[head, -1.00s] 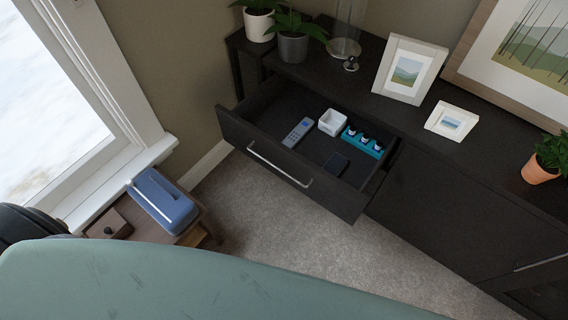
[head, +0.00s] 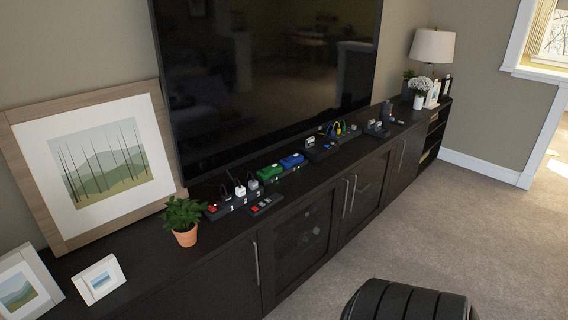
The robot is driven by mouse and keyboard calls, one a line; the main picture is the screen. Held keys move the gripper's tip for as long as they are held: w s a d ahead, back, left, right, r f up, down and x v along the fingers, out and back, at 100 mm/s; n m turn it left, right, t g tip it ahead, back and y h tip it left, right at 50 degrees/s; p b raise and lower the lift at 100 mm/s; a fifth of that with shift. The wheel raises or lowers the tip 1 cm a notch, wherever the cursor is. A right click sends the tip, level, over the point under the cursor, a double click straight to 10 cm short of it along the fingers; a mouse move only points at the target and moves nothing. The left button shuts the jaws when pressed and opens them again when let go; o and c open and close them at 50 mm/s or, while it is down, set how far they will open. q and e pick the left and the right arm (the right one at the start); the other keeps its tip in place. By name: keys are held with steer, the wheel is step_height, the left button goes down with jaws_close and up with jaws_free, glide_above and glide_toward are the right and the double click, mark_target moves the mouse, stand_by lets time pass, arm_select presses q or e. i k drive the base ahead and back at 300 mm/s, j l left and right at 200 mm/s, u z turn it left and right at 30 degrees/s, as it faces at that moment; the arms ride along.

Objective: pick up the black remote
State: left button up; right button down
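A small dark slab with red and pale patches (head: 266,204) lies on top of the long black cabinet (head: 212,248), in front of a numbered black strip (head: 234,203). It may be the black remote, but it is too small to tell. Other small dark devices (head: 322,150) lie farther along the cabinet top, and I cannot make out a remote among them. Neither of my grippers is in view.
A large TV (head: 270,75) stands on the cabinet behind the devices. A potted plant (head: 184,220) and picture frames (head: 99,280) stand at the left, a lamp (head: 432,50) at the far end. A black padded shape (head: 408,300) is at the bottom. Carpet (head: 440,220) is clear at right.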

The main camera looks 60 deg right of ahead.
mark_target(276, 198)
steer(key=z, duration=1.7)
